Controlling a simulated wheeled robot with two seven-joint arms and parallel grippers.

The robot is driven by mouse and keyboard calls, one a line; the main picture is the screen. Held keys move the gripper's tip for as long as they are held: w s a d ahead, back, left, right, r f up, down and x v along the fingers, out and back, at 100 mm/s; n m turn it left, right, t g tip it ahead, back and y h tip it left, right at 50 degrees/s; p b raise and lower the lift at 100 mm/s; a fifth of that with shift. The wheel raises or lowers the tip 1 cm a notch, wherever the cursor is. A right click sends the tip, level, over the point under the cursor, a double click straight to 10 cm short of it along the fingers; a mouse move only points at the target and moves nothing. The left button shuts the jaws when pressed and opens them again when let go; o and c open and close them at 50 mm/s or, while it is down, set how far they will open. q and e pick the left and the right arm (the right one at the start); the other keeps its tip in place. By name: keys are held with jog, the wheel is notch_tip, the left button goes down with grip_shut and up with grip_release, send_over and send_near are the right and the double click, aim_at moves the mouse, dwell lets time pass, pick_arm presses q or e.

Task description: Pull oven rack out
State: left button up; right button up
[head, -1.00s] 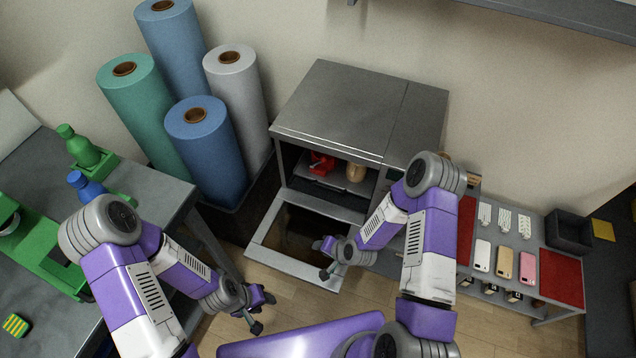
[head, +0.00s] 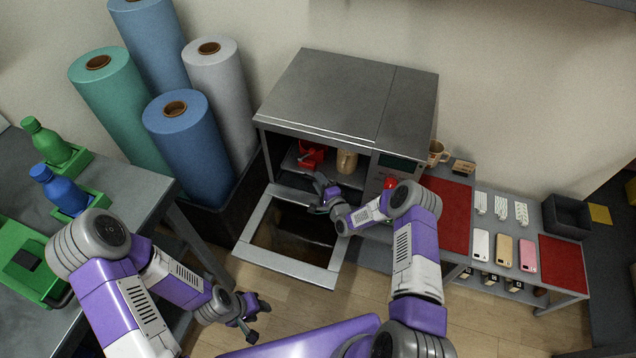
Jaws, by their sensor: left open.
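The grey oven (head: 345,95) stands against the wall with its door (head: 285,264) folded down and open. Inside, the oven rack (head: 318,174) carries a red object (head: 311,154) and a tan mug-like object (head: 347,161). My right gripper (head: 318,192) is at the oven opening, at the rack's front edge; whether its fingers touch the rack or are closed on it cannot be made out. My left gripper (head: 257,318) is open and empty, low in front of the open door.
Rolls of blue, green and white material (head: 190,150) stand left of the oven. A grey table with green fixtures and bottles (head: 60,190) is at the left. A low shelf with red mats and phone cases (head: 505,250) is at the right.

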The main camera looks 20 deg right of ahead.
pick_arm(q)
jog(key=shift+f, duration=0.2)
pick_arm(e)
jog(key=shift+w+a, duration=0.15)
jog(key=shift+w, duration=0.35)
jog(key=shift+c, duration=0.3)
grip_shut()
pick_arm(q)
jog(key=shift+r, duration=0.15)
pick_arm(e)
jog(key=shift+s, duration=0.15)
